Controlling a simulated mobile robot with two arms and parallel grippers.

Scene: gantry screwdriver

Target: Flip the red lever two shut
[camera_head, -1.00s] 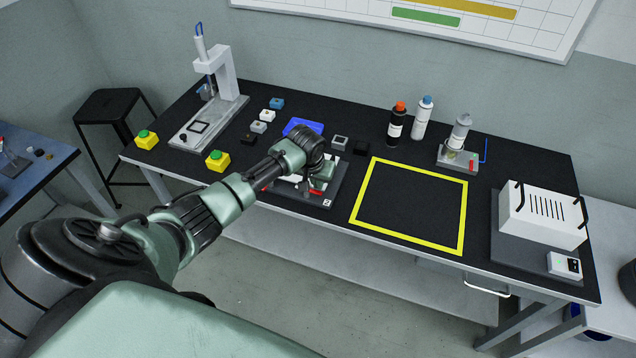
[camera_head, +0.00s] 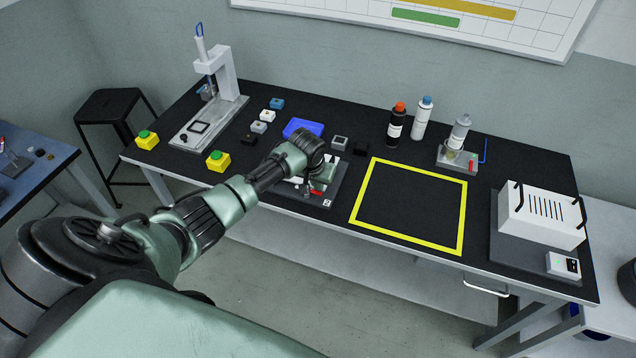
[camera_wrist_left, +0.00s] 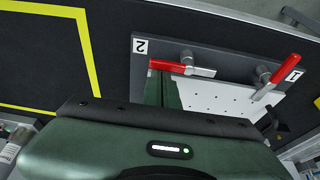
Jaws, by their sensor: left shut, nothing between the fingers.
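Red lever two (camera_wrist_left: 178,68) is on the edge of a grey fixture plate, beside the label 2 (camera_wrist_left: 140,46) in the left wrist view. It lies roughly along that edge, next to a round metal post. It also shows small in the head view (camera_head: 316,193). Red lever one (camera_wrist_left: 276,78) stands at a slant near the label 1. My left gripper (camera_wrist_left: 163,85) is shut and empty, with its fingers close below lever two in the wrist picture. I cannot tell whether they touch. In the head view my left gripper (camera_head: 314,180) is over the fixture, partly hiding it. My right gripper is out of view.
A blue tray (camera_head: 302,128) and small blocks are behind the fixture. A yellow-outlined square (camera_head: 372,226) to the right is empty. Bottles (camera_head: 396,130) stand at the back. A white box with handles (camera_head: 542,216) is at the right end.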

